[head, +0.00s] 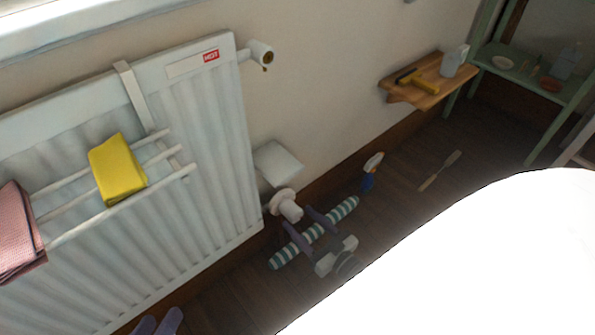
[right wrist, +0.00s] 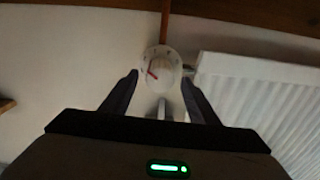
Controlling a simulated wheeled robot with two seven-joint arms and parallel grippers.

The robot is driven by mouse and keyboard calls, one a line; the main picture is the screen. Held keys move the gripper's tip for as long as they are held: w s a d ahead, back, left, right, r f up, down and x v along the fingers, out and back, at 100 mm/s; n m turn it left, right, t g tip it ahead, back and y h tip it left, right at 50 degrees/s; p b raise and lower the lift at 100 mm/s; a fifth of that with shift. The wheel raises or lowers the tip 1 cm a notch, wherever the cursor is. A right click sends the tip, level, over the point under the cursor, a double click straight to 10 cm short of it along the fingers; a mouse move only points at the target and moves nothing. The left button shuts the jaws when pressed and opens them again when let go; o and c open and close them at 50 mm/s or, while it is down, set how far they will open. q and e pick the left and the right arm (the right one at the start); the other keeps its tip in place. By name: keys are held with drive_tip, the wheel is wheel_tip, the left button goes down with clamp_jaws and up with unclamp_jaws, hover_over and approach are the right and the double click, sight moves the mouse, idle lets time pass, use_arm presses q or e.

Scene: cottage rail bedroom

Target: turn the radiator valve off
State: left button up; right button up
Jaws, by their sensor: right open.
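The radiator valve is a white round knob (head: 287,205) at the lower right end of the white radiator (head: 215,130). In the right wrist view its dial (right wrist: 161,66) faces me, with a red pointer toward the upper left and small dark marks that I cannot read. My right gripper (head: 298,216) is open just in front of the knob. In the right wrist view, the gripper's fingers (right wrist: 160,80) stand either side of the dial's lower part, with gaps to it. My left gripper (head: 161,314) shows only as two spread fingers at the bottom left edge, empty, away from the valve.
A yellow cloth (head: 117,168) and pink cloth (head: 18,230) hang on the radiator's rack. Another fitting (head: 261,54) is at its top right. A striped roll (head: 342,209) lies on the floor behind my right gripper. A wooden shelf (head: 425,92) is farther right. A large white surface covers the lower right.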

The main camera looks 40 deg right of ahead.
use_arm(q)
drive_tip(key=shift+d+r, duration=0.15)
drive_tip(key=shift+r, duration=0.1)
use_arm(e)
drive_tip(key=shift+w+a, duration=0.1)
drive_tip(key=shift+w, duration=1)
drive_tip(key=c, duration=1)
drive_tip(key=shift+c, duration=0.2)
